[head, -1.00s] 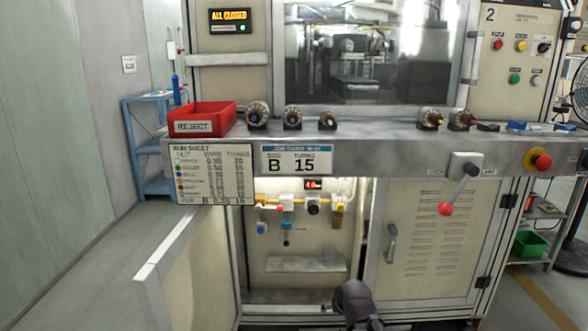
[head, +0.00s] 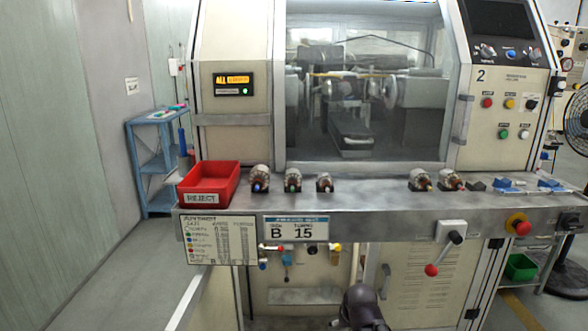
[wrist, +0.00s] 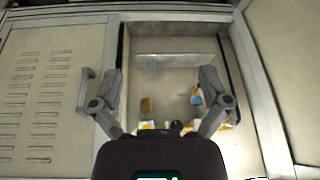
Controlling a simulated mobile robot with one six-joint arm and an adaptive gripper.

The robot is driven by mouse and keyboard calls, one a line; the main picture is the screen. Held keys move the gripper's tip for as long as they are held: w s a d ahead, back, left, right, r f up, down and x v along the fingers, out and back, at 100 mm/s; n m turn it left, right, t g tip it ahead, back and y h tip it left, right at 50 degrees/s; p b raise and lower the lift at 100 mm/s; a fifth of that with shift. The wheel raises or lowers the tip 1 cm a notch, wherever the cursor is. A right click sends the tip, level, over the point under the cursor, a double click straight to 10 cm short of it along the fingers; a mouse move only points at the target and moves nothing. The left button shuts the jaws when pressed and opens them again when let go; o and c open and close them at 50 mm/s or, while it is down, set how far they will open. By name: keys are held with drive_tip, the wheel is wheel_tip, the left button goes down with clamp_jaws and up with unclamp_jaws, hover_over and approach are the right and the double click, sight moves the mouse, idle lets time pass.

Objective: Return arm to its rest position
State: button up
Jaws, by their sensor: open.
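My gripper (wrist: 160,92) is open and empty in the wrist view, its two fingers spread wide. Between and beyond the fingers is the open lower compartment (wrist: 175,75) of the machine, with a shelf plate and small blue and yellow fittings. A louvred door (wrist: 40,95) with a handle is at the left of that view. In the head view, a dark rounded part of my arm (head: 362,305) shows at the bottom centre, in front of the machine's lower panels. The gripper fingers cannot be made out there.
The machine's ledge (head: 375,201) carries a red reject bin (head: 207,184), several armatures (head: 293,180) and blue parts (head: 505,185). A lever (head: 443,256) and a red stop button (head: 518,224) stick out from its front. A blue shelf (head: 155,165) stands left. Floor at left is clear.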

drive_tip(key=s+d+r+g+p, duration=0.1)
drive_tip(key=s+r+p, duration=0.1)
drive_tip(key=r+p, duration=0.6)
drive_tip(key=s+d+r+g+p, duration=0.1)
drive_tip(key=s+r+p, duration=0.2)
drive_tip(key=r+p, duration=0.6)
drive_tip(key=s+r+m+g+p, duration=0.1)
drive_tip(key=s+r+g+p, duration=0.1)
drive_tip(key=r+p, duration=0.7)
drive_tip(key=shift+s+d+h, duration=0.4)
drive_tip(key=shift+s, duration=0.3)
drive_tip(key=shift+o, duration=0.3)
drive_tip(key=shift+f, duration=0.15)
